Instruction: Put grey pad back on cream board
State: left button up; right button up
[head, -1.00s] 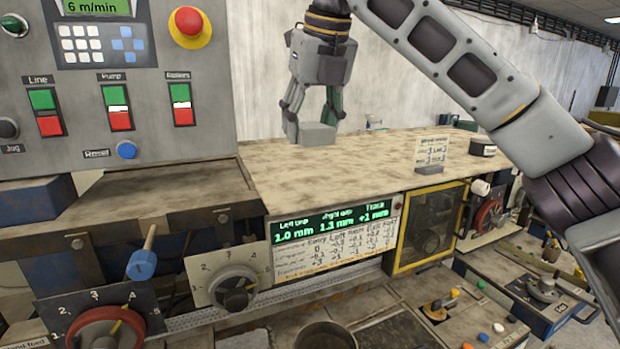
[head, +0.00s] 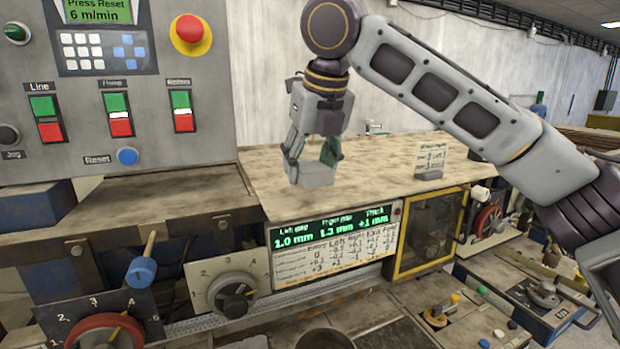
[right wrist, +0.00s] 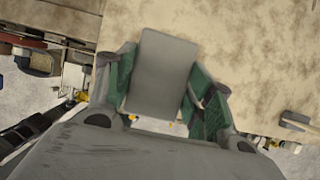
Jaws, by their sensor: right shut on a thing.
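The grey pad (head: 318,177) is a small plain block held in my right gripper (head: 312,164). In the right wrist view the pad (right wrist: 160,62) is a flat grey rectangle between the two green-lined fingers of the gripper (right wrist: 160,88). The cream board (head: 385,162) is the long, stained, cream-coloured top behind the readout panel. The pad is over its left front part, close to the front edge. I cannot tell whether the pad touches the board. The board also fills much of the right wrist view (right wrist: 255,75). My left gripper is not in view.
A control panel (head: 150,150) with switches and a red stop button (head: 189,28) stands at the left. A small sign (head: 431,158) stands on the board to the right. A lit readout (head: 333,240) is below the board's front edge. The board between pad and sign is clear.

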aim_at(313, 167)
jog(key=shift+f, duration=1.45)
jog(key=shift+f, duration=0.15)
jog(key=o, duration=1.1)
jog(key=v, duration=1.2)
jog(key=shift+b, duration=0.45)
